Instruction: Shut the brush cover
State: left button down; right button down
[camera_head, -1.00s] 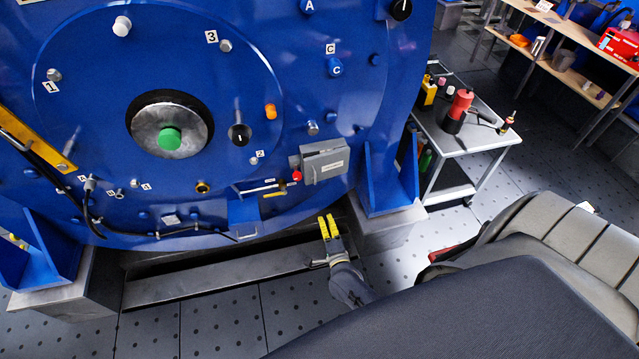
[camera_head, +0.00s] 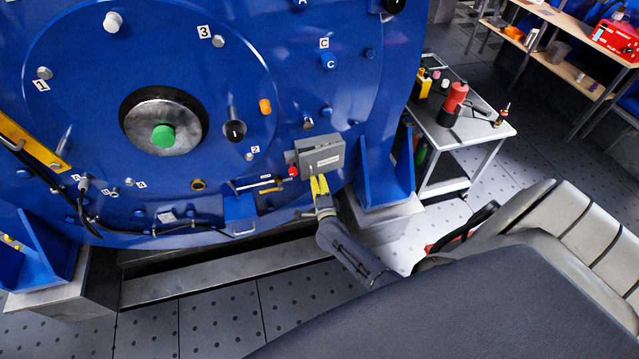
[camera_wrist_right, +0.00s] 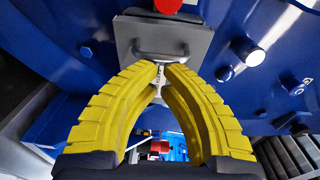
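The brush cover looks to be the grey, labelled box-like cover (camera_head: 320,155) on the lower right of the blue motor face; I cannot tell how far open it stands. In the right wrist view a grey plate with a bar handle (camera_wrist_right: 160,48) shows just beyond my fingertips. My right gripper (camera_head: 320,180) has yellow fingers and is just below the cover in the head view. In the right wrist view the fingertips (camera_wrist_right: 161,66) are nearly together, with a narrow gap and nothing clearly held. Contact with the cover cannot be told. My left gripper is out of view.
A red knob (camera_head: 292,171) sits at the cover's left edge. A blue block with a handle (camera_head: 240,214) juts out lower left. A blue bracket (camera_head: 385,170) stands right of the cover. A tool cart (camera_head: 470,142) is farther right.

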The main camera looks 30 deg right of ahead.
aim_at(311, 175)
jog(key=shift+x, duration=0.8)
jog(key=shift+w+a+m+g+h, duration=0.15)
jog(key=shift+w+m+g+h, duration=0.2)
jog(key=shift+w+m+h, duration=0.25)
jog(key=shift+w+a+m+g+h, duration=0.15)
jog(key=shift+w+m+g+h, duration=0.25)
jog(key=shift+w+h, duration=0.4)
jog(key=shift+s, duration=0.15)
